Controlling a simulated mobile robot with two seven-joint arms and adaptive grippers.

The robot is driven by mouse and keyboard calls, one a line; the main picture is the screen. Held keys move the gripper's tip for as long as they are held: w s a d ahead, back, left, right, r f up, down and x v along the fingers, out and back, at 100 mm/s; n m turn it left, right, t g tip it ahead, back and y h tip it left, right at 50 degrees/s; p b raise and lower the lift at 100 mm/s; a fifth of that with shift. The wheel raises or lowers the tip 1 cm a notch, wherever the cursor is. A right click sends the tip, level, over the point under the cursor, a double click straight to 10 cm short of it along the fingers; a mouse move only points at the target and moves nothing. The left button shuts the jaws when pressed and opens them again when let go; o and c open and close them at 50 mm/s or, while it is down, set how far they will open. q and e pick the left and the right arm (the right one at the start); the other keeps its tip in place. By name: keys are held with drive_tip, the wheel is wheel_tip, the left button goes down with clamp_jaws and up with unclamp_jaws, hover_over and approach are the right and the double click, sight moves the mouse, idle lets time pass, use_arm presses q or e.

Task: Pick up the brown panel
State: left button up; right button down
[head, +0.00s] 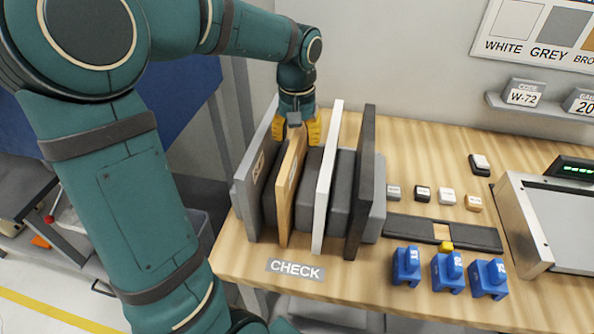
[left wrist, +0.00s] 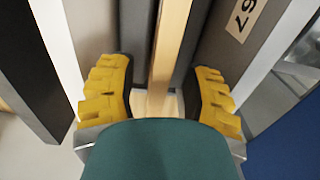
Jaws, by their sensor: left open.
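The brown panel (head: 290,184) stands upright on edge in a rack on the wooden table, between a grey panel (head: 258,170) on its left and a white panel (head: 327,180) on its right. My left gripper (head: 297,130) is above the rear part of the brown panel, pointing down. In the left wrist view the brown panel (left wrist: 170,60) runs between the yellow fingers of my left gripper (left wrist: 157,100). The fingers are open, with a gap on each side of the panel. My right gripper is not in view.
A dark panel (head: 361,185) stands right of the white one. Dark rack blocks (head: 340,195) fill the spaces between panels. Small sample blocks (head: 447,196), blue items (head: 447,272) and a metal-framed device (head: 530,230) lie to the right. A CHECK label (head: 296,270) is in front.

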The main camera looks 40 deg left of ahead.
use_arm(q)
clamp_jaws()
idle(0.5)
wheel_tip(320, 180, up, 18)
drive_tip(key=p, duration=0.4)
idle(0.3)
